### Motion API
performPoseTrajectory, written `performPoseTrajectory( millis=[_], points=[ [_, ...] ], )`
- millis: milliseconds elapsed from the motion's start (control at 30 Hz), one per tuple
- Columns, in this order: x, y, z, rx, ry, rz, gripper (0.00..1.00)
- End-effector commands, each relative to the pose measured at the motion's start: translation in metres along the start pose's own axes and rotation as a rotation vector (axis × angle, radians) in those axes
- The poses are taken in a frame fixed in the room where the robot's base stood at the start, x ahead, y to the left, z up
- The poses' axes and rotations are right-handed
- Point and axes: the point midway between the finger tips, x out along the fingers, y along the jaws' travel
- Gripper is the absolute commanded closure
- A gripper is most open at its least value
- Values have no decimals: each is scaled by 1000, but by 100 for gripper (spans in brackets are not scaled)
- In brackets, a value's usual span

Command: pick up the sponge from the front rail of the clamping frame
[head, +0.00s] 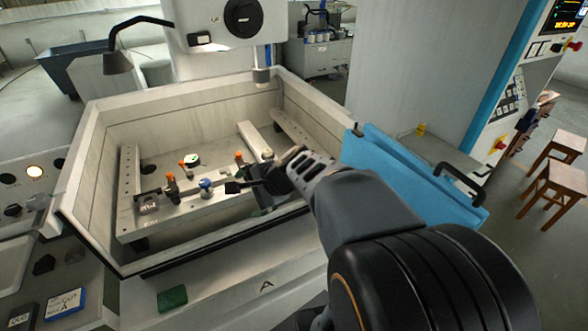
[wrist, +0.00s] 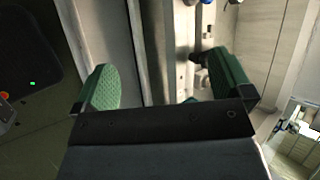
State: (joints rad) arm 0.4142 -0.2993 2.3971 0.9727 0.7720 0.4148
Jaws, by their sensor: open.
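The clamping frame (head: 130,222) lies inside the pale tank. Its front rail (head: 188,207) carries a blue-topped piece (head: 206,185) and an orange-topped clamp (head: 171,186). I make out no sponge on the rail; my gripper and arm cover its right end. A dark green block (head: 172,297) lies outside, on the ledge before the tank; I cannot tell whether it is the sponge. My gripper (head: 247,184) is over the rail's right part. In the wrist view my gripper (wrist: 163,85) is open, its green pads wide apart, with no object held between them.
The tank's walls (head: 82,190) surround the frame, with the machine head (head: 215,22) above the back. A blue door (head: 410,180) stands open at the right. Another orange-topped clamp (head: 239,159) and a round dial (head: 192,160) stand farther back.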

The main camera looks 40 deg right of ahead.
Motion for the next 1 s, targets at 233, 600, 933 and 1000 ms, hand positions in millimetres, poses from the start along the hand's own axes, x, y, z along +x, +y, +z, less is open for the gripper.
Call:
performPoseTrajectory(
  millis=[233,600,933,1000],
  points=[
    [7,-14,-129,910,38,-374,0],
    [-3,1,-226,1475,37,-674,0],
    [42,-20,-252,1496,37,-684,0],
    [48,-24,-256,1497,36,-686,0]
  ],
)
